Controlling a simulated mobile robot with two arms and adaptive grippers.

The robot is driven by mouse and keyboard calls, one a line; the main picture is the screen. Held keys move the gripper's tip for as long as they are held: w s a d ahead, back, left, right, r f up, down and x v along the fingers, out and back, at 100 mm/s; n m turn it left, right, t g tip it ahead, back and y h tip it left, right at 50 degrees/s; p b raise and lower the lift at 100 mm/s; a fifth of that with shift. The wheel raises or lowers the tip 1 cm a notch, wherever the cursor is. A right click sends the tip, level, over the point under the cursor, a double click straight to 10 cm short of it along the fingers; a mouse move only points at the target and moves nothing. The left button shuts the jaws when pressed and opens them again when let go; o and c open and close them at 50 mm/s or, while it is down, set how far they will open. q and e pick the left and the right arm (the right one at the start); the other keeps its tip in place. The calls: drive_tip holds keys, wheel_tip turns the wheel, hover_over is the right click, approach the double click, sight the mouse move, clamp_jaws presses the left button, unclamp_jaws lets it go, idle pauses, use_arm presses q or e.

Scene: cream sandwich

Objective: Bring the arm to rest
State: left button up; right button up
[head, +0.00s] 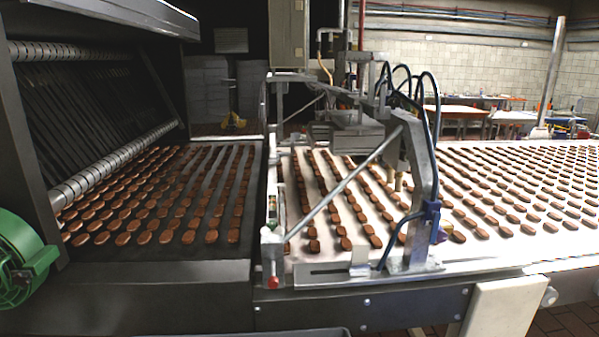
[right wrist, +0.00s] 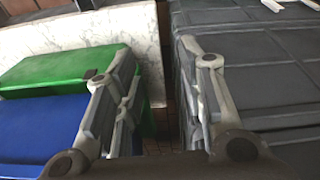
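My right gripper (right wrist: 156,52) shows in the right wrist view. Its two grey fingers stand apart with nothing between them. Below the gap lies a narrow strip of dark floor between coloured surfaces on the left and a dark grey ribbed surface on the right. I cannot tell how far the fingertips are from these surfaces. Neither arm nor gripper shows in the head view. My left gripper is in neither view.
The head view shows a conveyor (head: 468,258) with rows of brown biscuits, a metal frame (head: 418,165) over it, and a green wheel (head: 18,262) at left. In the right wrist view, a green box (right wrist: 60,68), a blue box (right wrist: 35,125) and a dark grey crate (right wrist: 265,60) flank the gripper.

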drive_tip(key=s+d+f+g, duration=0.1)
drive_tip(key=s+d+f, duration=0.2)
drive_tip(key=s+f, duration=1.5)
drive_tip(key=shift+f, duration=0.25)
